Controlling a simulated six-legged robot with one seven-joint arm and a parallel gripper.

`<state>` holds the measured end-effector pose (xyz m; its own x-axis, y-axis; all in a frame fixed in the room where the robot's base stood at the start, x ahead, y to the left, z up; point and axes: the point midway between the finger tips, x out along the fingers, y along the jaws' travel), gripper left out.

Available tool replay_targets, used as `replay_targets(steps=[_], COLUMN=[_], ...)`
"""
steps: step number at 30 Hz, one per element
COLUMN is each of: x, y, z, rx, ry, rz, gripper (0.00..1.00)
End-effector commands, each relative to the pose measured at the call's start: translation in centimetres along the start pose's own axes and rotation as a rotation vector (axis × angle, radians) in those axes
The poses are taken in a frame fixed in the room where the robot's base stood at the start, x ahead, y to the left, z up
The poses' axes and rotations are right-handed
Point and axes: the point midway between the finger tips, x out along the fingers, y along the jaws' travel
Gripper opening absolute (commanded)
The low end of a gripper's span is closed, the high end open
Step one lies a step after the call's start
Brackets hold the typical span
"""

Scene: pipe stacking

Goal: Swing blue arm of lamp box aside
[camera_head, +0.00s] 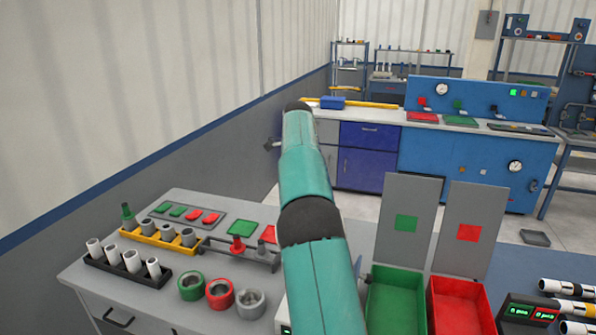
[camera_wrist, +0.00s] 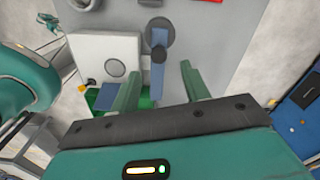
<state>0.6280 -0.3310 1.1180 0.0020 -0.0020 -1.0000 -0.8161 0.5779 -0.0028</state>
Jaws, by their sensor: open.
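In the wrist view, the lamp box (camera_wrist: 88,56) is a white box with a round grey-ringed disc on its face. A blue arm (camera_wrist: 158,62) stands beside its right edge, running down from a dark round pivot (camera_wrist: 160,32). My gripper (camera_wrist: 160,72) is open, with its two green fingers apart. The blue arm shows in the gap between the fingers; I cannot tell how deep it sits or whether it touches either one. In the head view, my arm hides most of the lamp box and my gripper is not visible.
A green bin (camera_head: 395,300) and a red bin (camera_head: 460,305) stand right of my arm, with upright grey panels behind. The grey bench at left carries white pipes (camera_head: 131,261), a yellow rack (camera_head: 160,240) and coloured rings (camera_head: 220,293). A dark panel with displays (camera_head: 530,312) is far right.

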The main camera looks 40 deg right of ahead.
Motion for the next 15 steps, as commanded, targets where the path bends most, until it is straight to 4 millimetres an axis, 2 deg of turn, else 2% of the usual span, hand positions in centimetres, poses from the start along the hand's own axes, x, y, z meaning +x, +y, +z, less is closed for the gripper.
replay_targets(steps=[3, 6, 15], x=[-2.1, -3.3, -5.2], y=[-0.1, -0.1, 0.0], z=[0.0, -0.1, 0.0], rx=[0.001, 0.001, 0.001], ry=[0.000, 0.000, -0.001], rz=[-0.004, -0.002, 0.000], gripper=[0.46, 0.46, 0.46])
